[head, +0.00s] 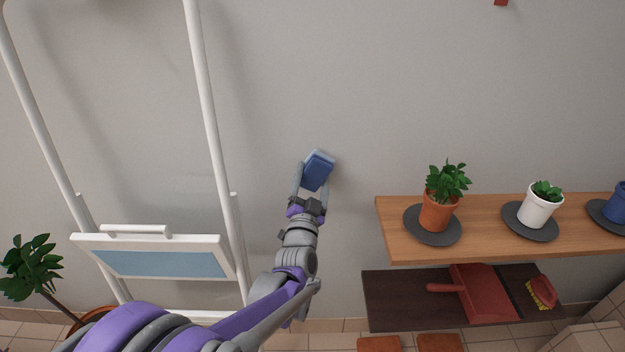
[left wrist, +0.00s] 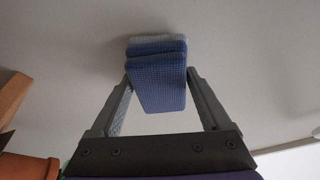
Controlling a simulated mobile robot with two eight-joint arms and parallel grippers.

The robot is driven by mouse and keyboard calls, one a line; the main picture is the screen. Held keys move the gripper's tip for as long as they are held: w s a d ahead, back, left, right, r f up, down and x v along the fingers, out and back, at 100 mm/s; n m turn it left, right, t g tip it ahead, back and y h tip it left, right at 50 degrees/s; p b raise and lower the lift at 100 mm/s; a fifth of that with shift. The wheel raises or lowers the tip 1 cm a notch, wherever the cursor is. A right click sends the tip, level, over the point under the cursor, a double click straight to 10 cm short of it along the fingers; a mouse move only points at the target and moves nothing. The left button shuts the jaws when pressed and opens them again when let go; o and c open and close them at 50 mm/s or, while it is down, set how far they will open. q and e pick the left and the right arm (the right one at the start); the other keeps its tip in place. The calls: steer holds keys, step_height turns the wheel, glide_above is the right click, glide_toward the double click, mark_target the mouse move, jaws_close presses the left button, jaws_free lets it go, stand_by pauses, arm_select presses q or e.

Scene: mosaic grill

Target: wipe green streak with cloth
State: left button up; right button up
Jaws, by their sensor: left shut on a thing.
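The cloth (head: 318,171) is a folded blue pad with a paler layer at its far side. My left gripper (head: 316,176) is shut on it and holds it up at the grey wall. In the left wrist view the cloth (left wrist: 158,82) sits between the two fingers of the gripper (left wrist: 158,88), its pale layer facing the wall. Whether it touches the wall I cannot tell. No green streak shows on the wall in either view; the patch behind the cloth is hidden. My right gripper is not in view.
A wooden shelf (head: 390,228) with potted plants on dark saucers is on the right. A dark lower shelf (head: 400,300) holds a red dustpan (head: 484,292) and a brush (head: 541,291). A white tubular frame (head: 205,90) stands left. The wall above the cloth is clear.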

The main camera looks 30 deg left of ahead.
mark_target(328, 176)
arm_select(q)
steer(key=shift+w+a, duration=0.2)
steer(key=shift+w, duration=0.1)
steer(key=shift+w+d+b, duration=0.2)
steer(key=shift+w+d, duration=0.25)
steer(key=shift+d, duration=0.4)
steer(key=shift+w+d+b, duration=0.15)
steer(key=shift+w+d, duration=0.3)
steer(key=shift+d, duration=0.4)
steer(key=shift+w, duration=0.15)
steer(key=shift+s+a+r, duration=0.1)
steer(key=shift+s+a, duration=0.4)
steer(key=shift+a, duration=0.4)
steer(key=shift+s+a, duration=0.5)
steer(key=shift+a, duration=0.4)
steer(key=shift+s+d, duration=0.15)
steer(key=shift+s, duration=0.2)
steer(key=shift+s+d, duration=0.75)
steer(key=shift+s, duration=0.35)
steer(key=shift+s+d, duration=0.7)
steer(key=shift+s, duration=0.35)
